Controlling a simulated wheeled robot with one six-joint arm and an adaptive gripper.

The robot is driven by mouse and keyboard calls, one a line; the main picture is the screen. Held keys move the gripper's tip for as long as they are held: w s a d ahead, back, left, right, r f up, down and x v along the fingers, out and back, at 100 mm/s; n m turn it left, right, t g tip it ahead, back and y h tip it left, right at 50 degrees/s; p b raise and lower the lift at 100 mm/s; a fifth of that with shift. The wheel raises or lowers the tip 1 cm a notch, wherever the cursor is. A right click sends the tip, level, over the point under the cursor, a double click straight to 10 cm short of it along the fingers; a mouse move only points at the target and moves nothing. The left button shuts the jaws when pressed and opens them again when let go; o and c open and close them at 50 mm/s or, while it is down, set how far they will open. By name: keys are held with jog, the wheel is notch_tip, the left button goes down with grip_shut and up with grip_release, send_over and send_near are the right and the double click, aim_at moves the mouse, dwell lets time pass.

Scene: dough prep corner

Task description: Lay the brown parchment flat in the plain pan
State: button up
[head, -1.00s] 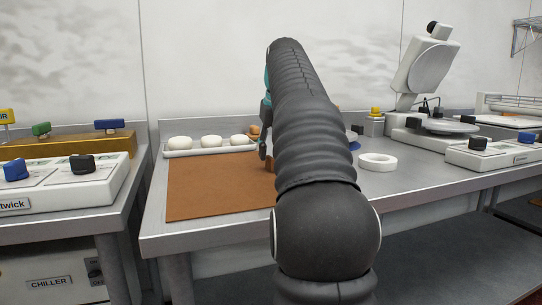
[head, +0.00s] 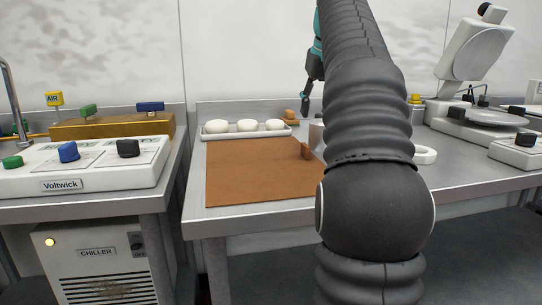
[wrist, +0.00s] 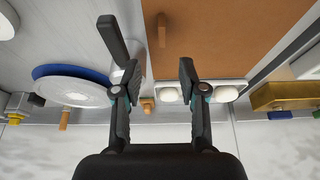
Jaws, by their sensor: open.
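The brown parchment is a flat brown sheet (head: 255,175) lying on the steel bench in the head view, and it also shows in the wrist view (wrist: 235,35). A small brown upright tab (head: 306,151) stands near its right edge; the wrist view shows the tab (wrist: 162,30) too. My gripper (head: 305,106) is above the back of the bench, apart from the sheet and tab. In the wrist view its two fingers (wrist: 146,42) are spread with nothing held. I cannot pick out the plain pan; my arm hides part of the bench right of the sheet.
A white tray (head: 204,134) with 3 dough balls stands behind the sheet, beside a wooden knob (head: 291,117). A white ring (head: 426,155) and a white press (head: 470,128) are to the right. A blue-rimmed disc (wrist: 75,88) shows in the wrist view. A gap separates the left counter.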

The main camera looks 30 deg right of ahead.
aim_at(308, 146)
jog(key=b+x, duration=0.2)
jog(key=x, duration=0.4)
jog(key=shift+f, duration=0.3)
jog(key=b+x, duration=0.1)
jog(key=x, duration=0.3)
jog(key=shift+s+a+f+b, duration=0.15)
jog(key=shift+s+a+b, duration=0.05)
jog(key=shift+b, duration=0.15)
jog(key=shift+w+f, duration=0.2)
jog(key=shift+f, duration=0.2)
grip_shut()
